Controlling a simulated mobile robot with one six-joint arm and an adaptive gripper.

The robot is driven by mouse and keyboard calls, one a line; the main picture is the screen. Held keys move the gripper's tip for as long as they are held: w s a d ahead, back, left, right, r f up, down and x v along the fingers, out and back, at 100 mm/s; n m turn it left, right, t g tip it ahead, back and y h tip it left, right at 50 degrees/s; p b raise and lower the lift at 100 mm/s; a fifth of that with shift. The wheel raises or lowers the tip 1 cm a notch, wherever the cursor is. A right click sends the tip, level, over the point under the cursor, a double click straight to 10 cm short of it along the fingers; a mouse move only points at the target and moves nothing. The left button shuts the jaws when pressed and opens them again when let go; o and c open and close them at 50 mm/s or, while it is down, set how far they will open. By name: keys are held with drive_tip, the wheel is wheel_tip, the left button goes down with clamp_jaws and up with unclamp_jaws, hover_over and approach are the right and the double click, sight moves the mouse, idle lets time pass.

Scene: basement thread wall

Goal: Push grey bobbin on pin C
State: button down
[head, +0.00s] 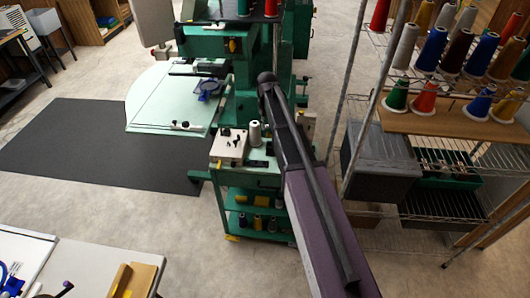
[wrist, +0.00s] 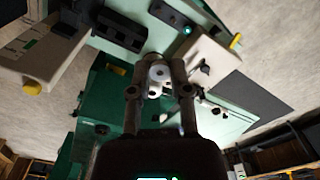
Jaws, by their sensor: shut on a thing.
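My gripper (wrist: 159,78) is in the wrist view, its two dark fingers either side of a pale grey bobbin (wrist: 159,72). The fingers are shut on the bobbin, whose round end with a dark centre faces the camera. In the head view my arm runs up from the bottom right and hides the gripper. A pale grey cone (head: 254,133) shows upright at the small green cart, left of my arm. I cannot tell whether it is the held bobbin. Pin C cannot be made out in either view.
A white box with black knobs (head: 229,145) sits on the cart's top; a similar white box shows in the wrist view (wrist: 207,58). A green machine with a pale table (head: 165,108) stands behind. A wire rack with coloured thread cones (head: 430,50) stands right of my arm.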

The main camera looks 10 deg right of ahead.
drive_tip(key=n+b, duration=0.2)
drive_tip(key=b, duration=1.5)
hover_over(265, 162)
wheel_tip(265, 162, down, 18)
drive_tip(key=shift+r, duration=0.25)
drive_tip(key=shift+f, duration=0.1)
drive_tip(key=shift+f+b, duration=2.6)
drive_tip(key=shift+f, duration=0.25)
drive_tip(key=shift+c, duration=2.4)
unclamp_jaws()
